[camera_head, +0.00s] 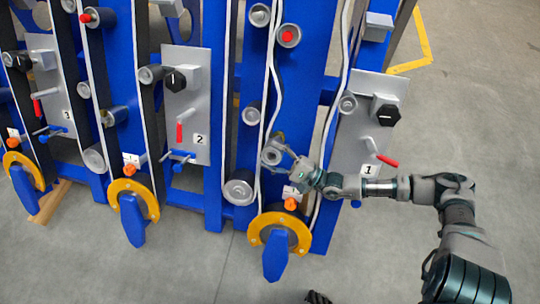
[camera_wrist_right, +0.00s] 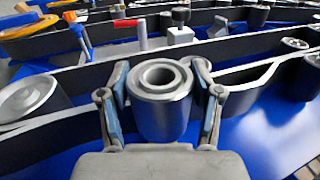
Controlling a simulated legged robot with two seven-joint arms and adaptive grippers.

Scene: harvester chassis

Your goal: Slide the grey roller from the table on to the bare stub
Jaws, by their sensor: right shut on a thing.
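The grey roller (camera_wrist_right: 162,100) is a short hollow cylinder. My right gripper (camera_wrist_right: 165,92) is shut on it, with one finger on each side. In the head view the roller (camera_head: 271,156) is in front of the blue frame, beside the white-edged belt of the section marked 1, and my right gripper (camera_head: 279,150) reaches it from the right. In the wrist view the roller's open end faces the camera. I cannot tell whether a stub is inside the bore. No bare stub shows clearly. The table and my left gripper are not in view.
A blue chassis (camera_head: 223,100) carries several belts and other rollers. A larger roller (camera_head: 240,188) is to the lower left. An orange ring with a blue paddle (camera_head: 275,262) is below. A grey panel (camera_head: 352,150) with a red lever (camera_head: 387,160) is to the right.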

